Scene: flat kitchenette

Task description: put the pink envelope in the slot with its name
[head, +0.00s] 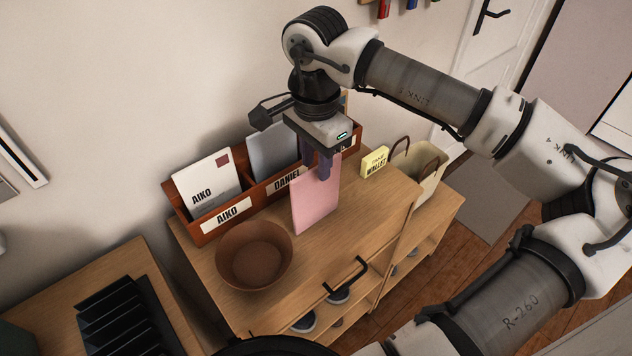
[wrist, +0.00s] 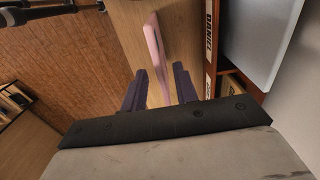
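The pink envelope (head: 316,202) stands upright on the cabinet top, in front of the wooden letter rack (head: 255,196). No name can be read on it. My gripper (head: 320,172) is over its upper edge, pointing down. In the wrist view the fingers of my gripper (wrist: 160,85) are apart, with the thin pink envelope (wrist: 153,42) between them and gaps showing beside it. The rack has an AIKO label (head: 227,214) at left and a DANIEL label (head: 286,180) in the middle. The right label is mostly hidden behind my gripper.
A white AIKO envelope (head: 208,183) fills the left slot; a grey-blue envelope (head: 273,148) stands in the middle slot. A brown bowl (head: 254,256) is front left. A yellow box (head: 375,161) and a handled basket (head: 424,172) are at right. Bare cabinet top lies in front.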

